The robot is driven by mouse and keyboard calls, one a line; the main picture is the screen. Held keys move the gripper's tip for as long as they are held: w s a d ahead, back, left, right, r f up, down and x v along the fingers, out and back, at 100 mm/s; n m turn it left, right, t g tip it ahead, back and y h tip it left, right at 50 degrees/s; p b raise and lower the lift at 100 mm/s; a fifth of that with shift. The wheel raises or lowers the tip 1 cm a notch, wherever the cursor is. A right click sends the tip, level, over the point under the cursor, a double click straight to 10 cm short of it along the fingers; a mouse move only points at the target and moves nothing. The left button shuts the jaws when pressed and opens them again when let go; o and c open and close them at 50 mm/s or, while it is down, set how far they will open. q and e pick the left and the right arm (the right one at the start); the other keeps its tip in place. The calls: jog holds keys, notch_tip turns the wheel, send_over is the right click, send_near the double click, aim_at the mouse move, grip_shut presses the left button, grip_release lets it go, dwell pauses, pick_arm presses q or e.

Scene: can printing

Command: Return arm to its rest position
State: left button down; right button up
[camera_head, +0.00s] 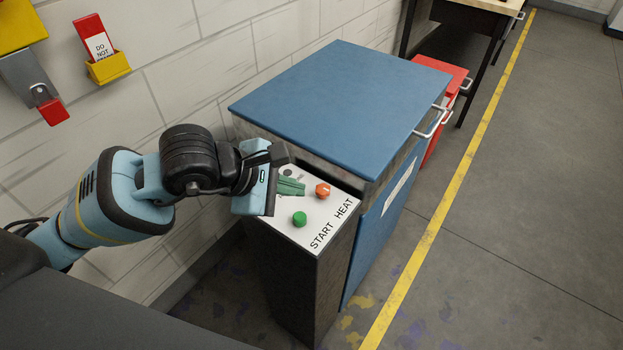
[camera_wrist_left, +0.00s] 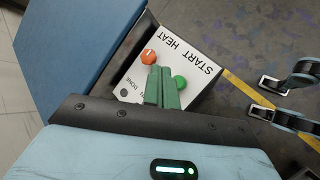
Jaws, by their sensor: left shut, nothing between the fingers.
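My left arm comes in from the left in the head view. Its gripper (camera_head: 291,186) is shut, with green fingers together and nothing between them. The fingers hang over the white top of the control box (camera_head: 291,242), which is lettered START HEAT. A green button (camera_head: 299,218) and an orange-red button (camera_head: 322,190) show on that top, close to the fingertips. In the left wrist view the shut fingers (camera_wrist_left: 162,88) lie between the orange-red button (camera_wrist_left: 148,57) and the green button (camera_wrist_left: 180,82). I cannot tell whether they touch the panel.
A blue-topped cabinet (camera_head: 340,95) with metal handles stands directly behind the control box. A white block wall (camera_head: 165,60) runs along the left. A red unit (camera_head: 440,68) and a table (camera_head: 485,6) stand farther back. Open floor (camera_head: 520,200) lies right of the yellow line.

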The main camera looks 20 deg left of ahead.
pick_arm(q)
jog(key=s+d+r+n+h+p, duration=0.2)
jog(key=s+d+n+h, duration=0.8)
jog(key=n, duration=0.3)
jog(key=a+f+n+t+y+p, duration=0.1)
jog(key=a+f+n+t+y, duration=0.4)
jog(key=n, duration=0.8)
jog(key=a+f+n+t+y+p, duration=0.1)
jog(key=a+f+n+t+y, duration=0.4)
jog(key=n, duration=0.7)
jog(key=s+a+f+n+g+y, duration=0.2)
jog(key=s+a+f+n+g, duration=0.1)
jog(key=s+f+n, duration=0.4)
jog(key=s+a+f+n+g+y, duration=0.2)
jog(key=s+f+n+g, duration=0.2)
jog(key=s+f, duration=0.6)
notch_tip(320, 180, down, 2)
jog(key=n, duration=0.2)
jog(key=shift+s+a+f+n+g, duration=0.25)
jog(key=shift+s+a+n+g, duration=0.05)
jog(key=shift+a+n+g, duration=0.1)
pick_arm(e)
jog(key=w+r+t, duration=0.1)
jog(key=w+r, duration=0.2)
jog(key=r, duration=0.2)
jog(key=shift+d+r, duration=0.15)
jog(key=shift+d, duration=0.2)
